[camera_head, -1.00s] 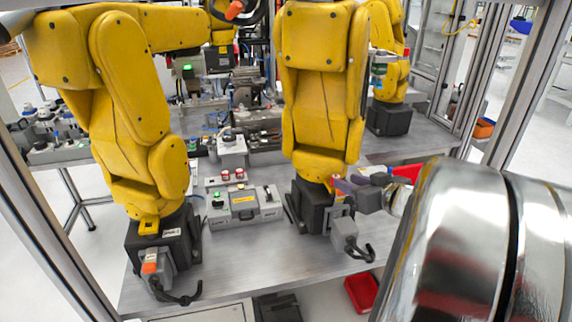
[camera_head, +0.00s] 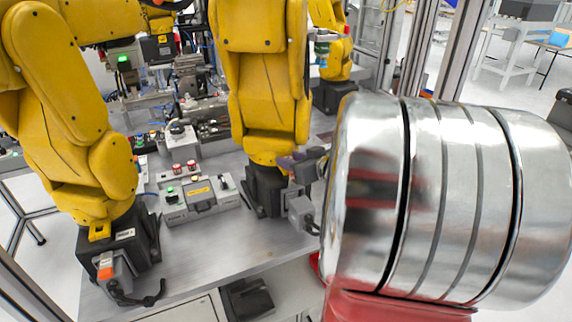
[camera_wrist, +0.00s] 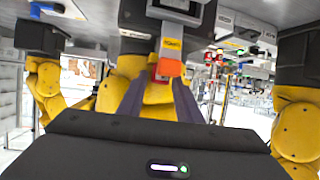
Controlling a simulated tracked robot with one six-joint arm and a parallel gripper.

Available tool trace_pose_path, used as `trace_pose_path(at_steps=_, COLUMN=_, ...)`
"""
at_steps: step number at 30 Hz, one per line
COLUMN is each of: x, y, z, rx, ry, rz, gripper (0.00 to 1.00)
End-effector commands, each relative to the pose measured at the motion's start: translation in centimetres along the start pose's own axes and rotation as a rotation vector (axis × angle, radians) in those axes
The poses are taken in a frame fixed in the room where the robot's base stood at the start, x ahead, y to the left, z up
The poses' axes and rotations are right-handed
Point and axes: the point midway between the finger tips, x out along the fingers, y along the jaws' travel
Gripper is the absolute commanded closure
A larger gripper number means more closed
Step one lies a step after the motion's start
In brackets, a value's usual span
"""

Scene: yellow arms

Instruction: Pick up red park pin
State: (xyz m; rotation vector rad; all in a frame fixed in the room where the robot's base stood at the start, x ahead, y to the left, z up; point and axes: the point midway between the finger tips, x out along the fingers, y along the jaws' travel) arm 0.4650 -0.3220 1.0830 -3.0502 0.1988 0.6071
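An orange-red block (camera_wrist: 168,67), which looks like the park pin, shows in the wrist view just beyond the fingertips of my gripper (camera_wrist: 157,82). A small orange-yellow label (camera_wrist: 171,44) lies right above it. My two dark purple fingers stand apart, so the gripper is open. The block is in line with the gap, nearer the right finger; whether it touches is not clear. In the head view my gripper (camera_head: 300,162) is at the base of the middle yellow arm (camera_head: 265,90). The pin is hidden there behind the gripper.
A grey control box (camera_head: 200,203) with red and green buttons sits left of the middle arm. Another yellow arm (camera_head: 75,120) stands at the left. A grey connector box (camera_head: 302,213) hangs below my gripper. Bare table (camera_head: 190,255) lies in front.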

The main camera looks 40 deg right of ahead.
Motion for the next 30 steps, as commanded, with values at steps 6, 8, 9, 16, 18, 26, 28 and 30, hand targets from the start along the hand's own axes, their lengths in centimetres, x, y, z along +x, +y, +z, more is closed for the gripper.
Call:
trace_pose_path(at_steps=6, x=0.0, y=0.0, z=0.0, rx=0.0, ry=0.0, rz=0.0, gripper=0.8)
trace_pose_path(at_steps=8, x=0.0, y=0.0, z=0.0, rx=0.0, ry=0.0, rz=0.0, gripper=0.84)
trace_pose_path(at_steps=9, x=0.0, y=0.0, z=0.0, rx=0.0, ry=0.0, rz=0.0, gripper=0.87)
trace_pose_path(at_steps=16, x=0.0, y=0.0, z=0.0, rx=0.0, ry=0.0, rz=0.0, gripper=1.0)
trace_pose_path(at_steps=18, x=0.0, y=0.0, z=0.0, rx=0.0, ry=0.0, rz=0.0, gripper=1.0)
trace_pose_path(at_steps=26, x=-0.2, y=0.0, z=-0.5, rx=-0.001, ry=0.002, rz=0.0, gripper=1.0)
trace_pose_path(at_steps=28, x=-0.4, y=0.0, z=-0.9, rx=-0.003, ry=0.002, rz=0.0, gripper=1.0)
trace_pose_path(at_steps=30, x=-0.6, y=0.0, z=-1.5, rx=-0.003, ry=0.002, rz=0.0, gripper=1.0)
